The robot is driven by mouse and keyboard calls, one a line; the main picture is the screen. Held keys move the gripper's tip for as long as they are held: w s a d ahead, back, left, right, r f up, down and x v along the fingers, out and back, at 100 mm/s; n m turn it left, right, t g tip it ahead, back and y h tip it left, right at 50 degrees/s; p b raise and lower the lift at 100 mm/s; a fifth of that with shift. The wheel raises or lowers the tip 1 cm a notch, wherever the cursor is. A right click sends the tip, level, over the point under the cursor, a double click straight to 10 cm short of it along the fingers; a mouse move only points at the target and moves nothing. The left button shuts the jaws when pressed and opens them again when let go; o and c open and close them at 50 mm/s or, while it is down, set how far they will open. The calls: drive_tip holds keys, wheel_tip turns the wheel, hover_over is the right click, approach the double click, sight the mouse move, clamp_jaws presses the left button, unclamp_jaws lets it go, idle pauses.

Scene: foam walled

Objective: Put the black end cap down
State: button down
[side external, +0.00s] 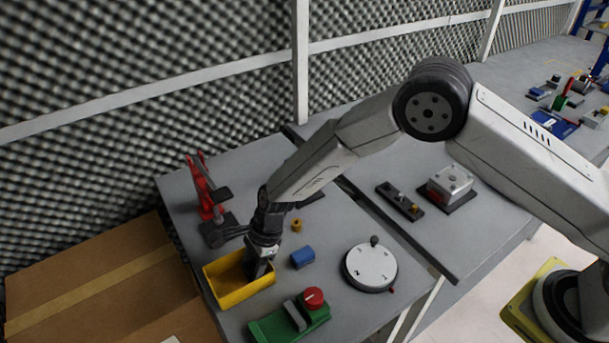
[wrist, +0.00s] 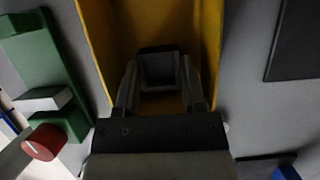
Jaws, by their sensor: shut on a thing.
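My gripper (wrist: 160,88) is shut on the black end cap (wrist: 158,70), a dark, square, hollow-looking piece held between the two fingertips in the wrist view. In the side view my gripper (side external: 258,268) points down into the yellow bin (side external: 240,293). The bin also fills the top middle of the wrist view (wrist: 97,40), around the fingers. In the side view the fingers and the bin wall hide the cap. I cannot tell whether the cap touches the bin's floor.
A blue block (side external: 303,258) and a small brass-coloured piece (side external: 296,225) lie right of the bin. A green fixture with a red knob (side external: 290,320) stands in front. A red toggle clamp (side external: 205,190) stands behind. A round white dial (side external: 371,266) sits further right.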

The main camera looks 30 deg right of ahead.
drive_tip(key=shift+f, duration=0.15)
drive_tip(key=shift+c, duration=2.2)
unclamp_jaws()
drive_tip(key=v, duration=1.2)
drive_tip(key=shift+d, duration=0.15)
